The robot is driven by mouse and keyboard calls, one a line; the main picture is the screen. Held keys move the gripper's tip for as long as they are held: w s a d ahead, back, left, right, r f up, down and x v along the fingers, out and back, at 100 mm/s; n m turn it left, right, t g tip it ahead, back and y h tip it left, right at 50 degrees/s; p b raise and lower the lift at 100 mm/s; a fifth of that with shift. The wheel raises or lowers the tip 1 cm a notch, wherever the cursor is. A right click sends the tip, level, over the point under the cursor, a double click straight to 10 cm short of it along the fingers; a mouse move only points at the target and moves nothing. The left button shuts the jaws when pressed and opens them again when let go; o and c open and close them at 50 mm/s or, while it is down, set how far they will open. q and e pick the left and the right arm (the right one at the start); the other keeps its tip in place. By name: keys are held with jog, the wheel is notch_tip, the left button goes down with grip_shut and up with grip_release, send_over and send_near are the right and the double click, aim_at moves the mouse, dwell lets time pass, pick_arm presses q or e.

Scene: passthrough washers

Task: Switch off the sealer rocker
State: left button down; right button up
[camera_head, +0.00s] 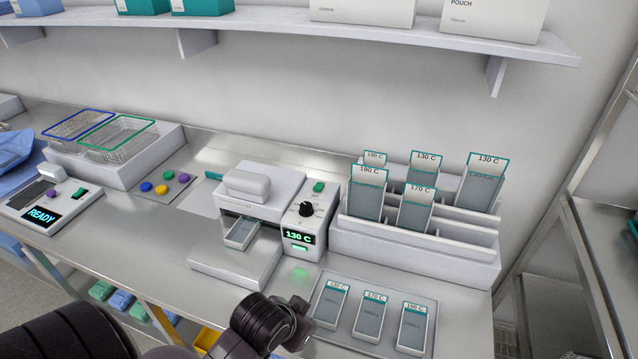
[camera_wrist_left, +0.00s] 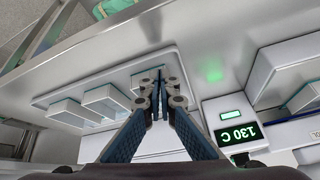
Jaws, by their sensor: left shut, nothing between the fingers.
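The sealer (camera_head: 262,190) is a white bench machine. Its right-hand panel carries a green rocker (camera_head: 318,187) at the back, a black knob (camera_head: 306,209) and a lit display (camera_head: 299,237) reading 130 C. The display also shows upside down in the left wrist view (camera_wrist_left: 238,134), where the rocker is out of frame. I cannot tell which way the rocker is tilted. My left gripper (camera_wrist_left: 160,82) is shut and empty, in front of the sealer by the pouch tray. In the head view its wrist is at the bottom centre and its fingertips are hard to make out. My right gripper is not in view.
A tray (camera_head: 431,306) with three labelled pouches lies front right. A white rack (camera_head: 420,249) of upright pouches stands right of the sealer panel. A shallow tray (camera_head: 241,231) sits at the sealer's front. Coloured buttons (camera_head: 162,189) and a READY unit (camera_head: 76,209) are left.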

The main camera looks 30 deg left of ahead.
pick_arm(q)
jog(key=w+a+r+n+t+y, duration=0.1)
jog(key=w+a+r+n+t, duration=0.1)
jog(key=w+a+r, duration=0.6)
jog(key=w+a+r+n+t+y, duration=0.1)
jog(key=w+a+r+t, duration=0.3)
jog(key=w+a+r, duration=0.3)
jog(key=w+r, duration=0.4)
jog(key=w, duration=0.2)
jog(key=shift+w+a+r+n+t+y, duration=0.2)
jog(key=shift+a+r+n+t+y, duration=0.1)
jog(key=shift+a+n+y, duration=0.1)
jog(key=shift+w, duration=0.1)
jog(key=shift+w+f+p, duration=0.1)
jog(key=shift+w+p, duration=0.1)
jog(key=shift+p, duration=0.1)
jog(key=p, duration=0.3)
send_over(319, 187)
jog(key=s, duration=0.2)
notch_tip(319, 187, down, 4)
jog(key=f, duration=0.1)
jog(key=f+p, duration=0.1)
jog(key=shift+s+f, duration=0.4)
jog(key=shift+s+d+f, duration=0.1)
jog(key=shift+s+f, duration=0.1)
jog(key=shift+f, duration=0.35)
